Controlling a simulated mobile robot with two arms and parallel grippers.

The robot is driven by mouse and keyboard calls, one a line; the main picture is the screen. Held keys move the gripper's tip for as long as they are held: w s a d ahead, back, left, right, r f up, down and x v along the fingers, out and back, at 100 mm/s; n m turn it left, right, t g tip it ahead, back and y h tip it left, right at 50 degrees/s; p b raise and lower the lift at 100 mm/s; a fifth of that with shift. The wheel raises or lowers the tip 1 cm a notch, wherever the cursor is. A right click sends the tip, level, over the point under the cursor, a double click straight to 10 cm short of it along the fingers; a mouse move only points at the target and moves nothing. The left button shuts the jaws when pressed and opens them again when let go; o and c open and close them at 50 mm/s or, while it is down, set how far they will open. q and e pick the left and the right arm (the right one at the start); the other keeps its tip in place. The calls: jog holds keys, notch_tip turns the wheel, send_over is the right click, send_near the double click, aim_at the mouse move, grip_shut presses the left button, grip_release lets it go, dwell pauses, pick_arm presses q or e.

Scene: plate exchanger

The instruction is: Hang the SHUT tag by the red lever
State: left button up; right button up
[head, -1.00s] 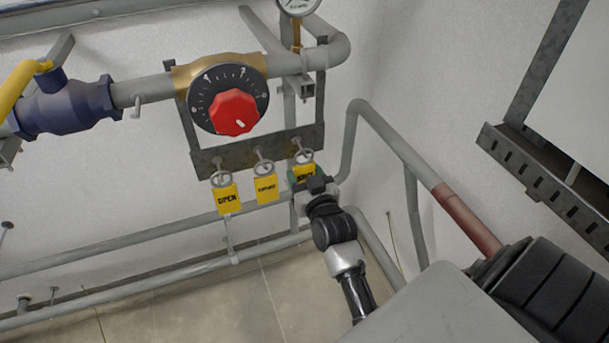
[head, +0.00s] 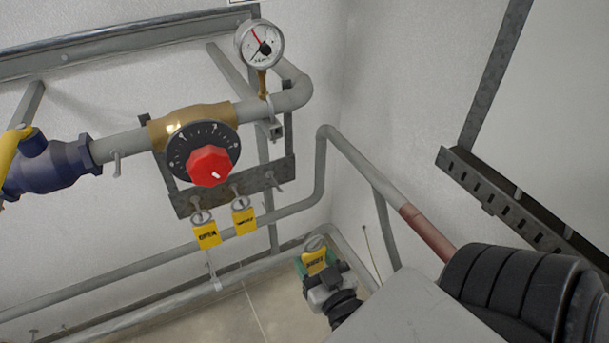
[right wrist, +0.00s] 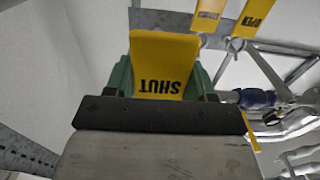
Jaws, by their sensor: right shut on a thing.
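The yellow SHUT tag (head: 314,259) is in my right gripper (head: 317,270), below and to the right of the hook rail in the head view. Its ring (head: 315,243) stands above the green fingers. In the right wrist view the tag (right wrist: 160,60) sits between the fingers (right wrist: 163,85), its lettering upside down and readable. No red lever shows in these views; the red part I see is a round dial knob (head: 211,165). My left gripper is not in view.
An OPEN tag (head: 207,236) and another yellow tag (head: 244,221) hang from the metal hook rail (head: 230,188); its right hook (head: 273,181) is bare. Left is a blue valve (head: 50,168) with a yellow handle. Grey pipes run along the wall. A gauge (head: 260,43) stands above.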

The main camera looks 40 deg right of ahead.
jog(key=shift+s, duration=0.25)
jog(key=shift+w, duration=0.3)
jog(key=shift+x, duration=1.9)
jog(key=x, duration=0.9)
dwell(1.6)
jog(key=shift+x, duration=2.25)
jog(key=shift+w+r, duration=0.1)
